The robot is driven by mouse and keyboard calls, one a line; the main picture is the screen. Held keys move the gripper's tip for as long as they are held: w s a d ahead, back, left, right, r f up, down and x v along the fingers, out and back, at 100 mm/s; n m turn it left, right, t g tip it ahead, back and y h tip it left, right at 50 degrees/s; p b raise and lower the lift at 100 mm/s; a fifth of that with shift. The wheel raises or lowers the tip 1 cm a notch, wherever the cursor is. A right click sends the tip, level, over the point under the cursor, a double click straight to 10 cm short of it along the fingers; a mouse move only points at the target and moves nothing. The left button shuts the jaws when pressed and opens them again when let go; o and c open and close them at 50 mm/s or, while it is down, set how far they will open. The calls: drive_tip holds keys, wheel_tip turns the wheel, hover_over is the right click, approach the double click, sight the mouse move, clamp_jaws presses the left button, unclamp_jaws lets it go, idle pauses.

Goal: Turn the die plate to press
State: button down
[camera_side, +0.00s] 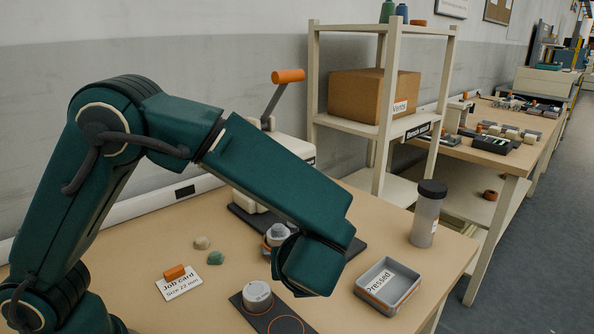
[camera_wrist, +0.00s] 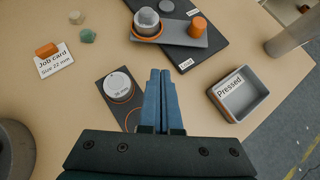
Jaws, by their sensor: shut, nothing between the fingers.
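The die plate (camera_wrist: 174,33) is a grey bar on a black base, in the upper middle of the wrist view. Its left end carries an orange-ringed die with a pale grey lump (camera_wrist: 147,18) in it; an orange knob (camera_wrist: 198,27) stands at its right end. In the side view the lump (camera_side: 278,232) shows beside my wrist, which hides most of the plate. My gripper (camera_wrist: 160,72) is shut and empty, its blue fingers pointing toward the plate, apart from it in the picture. The press (camera_side: 265,135) stands behind, its orange-handled lever (camera_side: 288,76) raised.
A dark holder (camera_wrist: 107,74) carries a white-topped cylinder (camera_wrist: 118,86) and an orange ring. A "Pressed" tray (camera_wrist: 233,110) and a grey lidded jar (camera_side: 427,215) stand at right. A "Size 22 mm" job card (camera_wrist: 60,64) and two small lumps (camera_wrist: 87,36) lie left.

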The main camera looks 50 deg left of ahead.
sight(281, 237)
drive_tip(key=shift+g+h, duration=0.3)
drive_tip(key=x, duration=0.6)
drive_tip(key=f+x, duration=0.1)
drive_tip(key=x, duration=0.2)
drive_tip(key=shift+s+d+f, duration=0.1)
drive_tip(key=shift+s+d, duration=0.1)
drive_tip(key=shift+d, duration=0.05)
drive_tip(key=shift+w+a, duration=0.75)
drive_tip(key=shift+a, duration=0.15)
drive_tip(key=shift+w+a, duration=0.4)
drive_tip(key=shift+a, duration=0.1)
drive_tip(key=shift+a+m+t+h, duration=0.3)
drive_tip(key=shift+a+m+t, duration=0.1)
drive_tip(key=shift+a+m, duration=0.1)
drive_tip(key=shift+w+a+m+t+h, duration=0.1)
drive_tip(key=shift+a+m+t+h, duration=0.45)
drive_tip(key=shift+a+m, duration=0.4)
drive_tip(key=shift+w+a, duration=0.35)
drive_tip(key=shift+a, duration=0.45)
drive_tip(key=shift+w+a, duration=0.4)
drive_tip(key=shift+a, duration=0.4)
drive_tip(key=shift+w+a, duration=0.8)
drive_tip(key=shift+a, duration=0.1)
drive_tip(key=shift+w+a, duration=0.1)
drive_tip(key=shift+w, duration=0.05)
